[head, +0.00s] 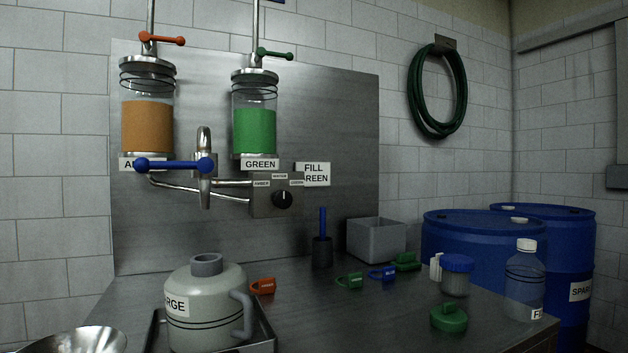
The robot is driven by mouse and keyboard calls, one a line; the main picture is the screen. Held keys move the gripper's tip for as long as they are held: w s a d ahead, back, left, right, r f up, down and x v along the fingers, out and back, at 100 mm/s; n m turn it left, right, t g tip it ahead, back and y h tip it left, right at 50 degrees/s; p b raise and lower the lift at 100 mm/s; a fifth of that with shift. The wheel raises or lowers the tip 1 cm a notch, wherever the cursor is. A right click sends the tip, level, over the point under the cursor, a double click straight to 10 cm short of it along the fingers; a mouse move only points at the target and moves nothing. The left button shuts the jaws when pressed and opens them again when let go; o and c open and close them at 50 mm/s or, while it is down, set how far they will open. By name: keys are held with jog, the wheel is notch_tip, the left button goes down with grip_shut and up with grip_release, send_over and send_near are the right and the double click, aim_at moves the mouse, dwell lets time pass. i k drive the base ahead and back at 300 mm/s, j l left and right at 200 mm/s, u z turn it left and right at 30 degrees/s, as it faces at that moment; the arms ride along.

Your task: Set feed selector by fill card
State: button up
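The feed selector (276,203) is a grey metal box on the steel back panel, with small labels that seem to read AMBER at left, WATER at top and GREEN at right. My gripper is not in this view.
An amber tank (147,125) and a green tank (255,130) hang above. A blue-handled valve (175,166) stands left of the selector. A labelled jug (205,300), coloured tags, a grey bin (376,240) and bottles occupy the bench. Space before the selector looks clear.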

aim_at(281, 199)
jog(key=i+l+u, duration=0.25)
jog(key=i+l, duration=0.7)
jog(key=i, duration=0.2)
